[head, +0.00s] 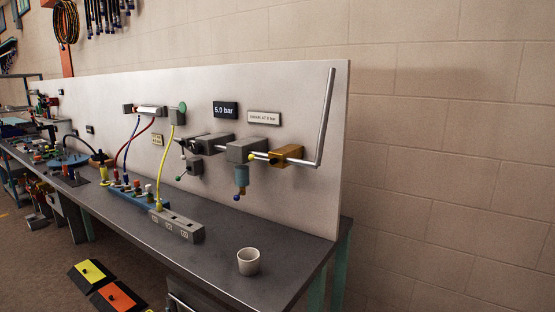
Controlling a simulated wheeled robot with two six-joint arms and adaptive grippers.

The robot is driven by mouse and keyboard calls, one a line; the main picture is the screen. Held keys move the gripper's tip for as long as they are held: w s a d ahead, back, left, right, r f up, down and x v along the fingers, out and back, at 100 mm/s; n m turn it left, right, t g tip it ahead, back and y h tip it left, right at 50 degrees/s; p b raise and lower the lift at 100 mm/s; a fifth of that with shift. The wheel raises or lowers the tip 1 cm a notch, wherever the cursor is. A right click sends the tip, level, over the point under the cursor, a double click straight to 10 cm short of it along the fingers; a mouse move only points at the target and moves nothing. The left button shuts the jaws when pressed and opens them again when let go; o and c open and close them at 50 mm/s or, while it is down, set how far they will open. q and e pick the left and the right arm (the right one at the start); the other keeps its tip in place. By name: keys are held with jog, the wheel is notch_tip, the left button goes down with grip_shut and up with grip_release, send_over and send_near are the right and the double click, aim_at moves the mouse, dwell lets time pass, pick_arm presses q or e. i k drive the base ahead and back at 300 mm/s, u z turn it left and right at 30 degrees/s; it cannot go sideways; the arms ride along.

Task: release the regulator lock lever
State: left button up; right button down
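A grey regulator block (246,150) with a blue-grey bowl (241,176) under it is mounted on the pale back panel. A small yellow ball (250,157) sits on its front and a blue ball (236,198) hangs below the bowl. To its left, a smaller grey block (195,166) has a thin lever ending in a green ball (178,178). I cannot tell which of these is the lock lever, or its position. A dark display (225,109) above reads 5.0 bar. Neither of my grippers is in view.
A metal pipe (326,118) rises on the right from an orange-brown block (285,155). A white cup (248,261) stands near the bench's (290,235) front edge. Orange and yellow pedals (112,296) lie on the floor.

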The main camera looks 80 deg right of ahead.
aim_at(182, 143)
jog(key=z, duration=1.2)
